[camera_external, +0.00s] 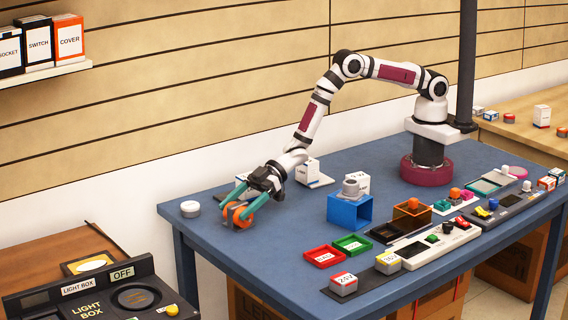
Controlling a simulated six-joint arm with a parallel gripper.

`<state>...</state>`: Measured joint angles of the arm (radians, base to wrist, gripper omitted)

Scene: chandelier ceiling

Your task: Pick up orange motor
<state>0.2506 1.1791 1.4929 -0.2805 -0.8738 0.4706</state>
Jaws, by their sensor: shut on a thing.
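The orange motor (244,213) is a round orange piece at the left part of the blue table. My gripper (238,214) has green fingers that reach down to the left and is shut on the orange motor. The fingers cover part of the motor. The motor is at or very near the table top; I cannot tell whether it touches it.
A white round piece (190,208) lies to the left, near the table's edge. A blue open box (350,212) with a grey part on top stands to the right. Red (324,257) and green (352,245) trays lie in front. White boxes (308,171) stand behind.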

